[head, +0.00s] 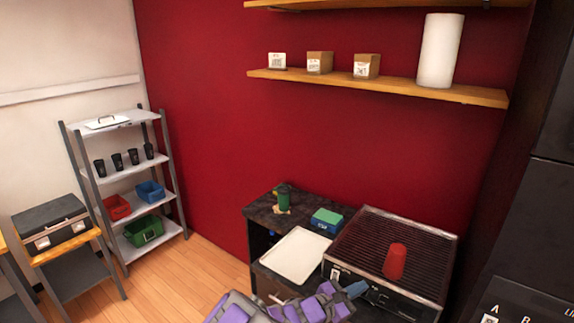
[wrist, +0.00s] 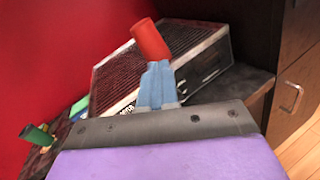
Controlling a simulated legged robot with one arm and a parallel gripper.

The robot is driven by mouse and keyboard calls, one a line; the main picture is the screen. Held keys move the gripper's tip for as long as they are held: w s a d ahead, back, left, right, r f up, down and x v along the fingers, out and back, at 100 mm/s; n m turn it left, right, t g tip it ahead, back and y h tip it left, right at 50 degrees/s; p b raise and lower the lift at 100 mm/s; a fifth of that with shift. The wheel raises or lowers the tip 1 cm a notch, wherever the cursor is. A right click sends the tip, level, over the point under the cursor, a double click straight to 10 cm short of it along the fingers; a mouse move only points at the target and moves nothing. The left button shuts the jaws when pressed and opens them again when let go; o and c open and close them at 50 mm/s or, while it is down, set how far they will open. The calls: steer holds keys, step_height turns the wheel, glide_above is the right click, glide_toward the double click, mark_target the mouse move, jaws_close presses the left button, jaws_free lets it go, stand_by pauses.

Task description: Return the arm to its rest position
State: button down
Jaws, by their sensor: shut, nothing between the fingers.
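My arm, purple and grey, reaches in from the bottom of the head view. A red cup (head: 396,261) stands on the laser marker's top. In the wrist view the red cup (wrist: 150,40) appears just beyond the fingertips and apart from them as far as I can tell.
A white tray (head: 293,256) lies on the dark counter left of the laser marker. A shelf rack (head: 122,180) with cups and bins stands left. Wooden floor (head: 195,265) is clear between.

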steer(key=s+d+r+m+g+y, duration=0.1)
steer(key=s+d+r+m+g, duration=0.3)
steer(key=s, duration=0.3)
steer(key=s+d+r+m+g+y, duration=0.1)
steer(key=s+d+r+m+g, duration=0.15)
steer(key=s+m, duration=0.35)
steer(key=s+d+r+m+g+y, duration=0.1)
steer(key=s+d+r+m+g, duration=0.1)
steer(key=s+d+m+g, duration=0.45)
steer(key=s+a+f+m+y, duration=0.15)
steer(key=s+a+y, duration=0.4)
steer(key=s, duration=0.65)
steer(key=s+a+m+t+y, duration=0.1)
steer(key=s+a+y, duration=0.2)
steer(key=a, duration=0.3)
steer(key=s+a+m+t+y+b, duration=0.1)
steer(key=s+a+y, duration=0.2)
steer(key=s+a, duration=0.2)
steer(key=shift+a+r+m, duration=0.3)
steer(key=shift+a+m, duration=0.1)
steer(key=shift+a, duration=0.5)
steer(key=shift+d+y, duration=0.15)
steer(key=shift+y, duration=0.1)
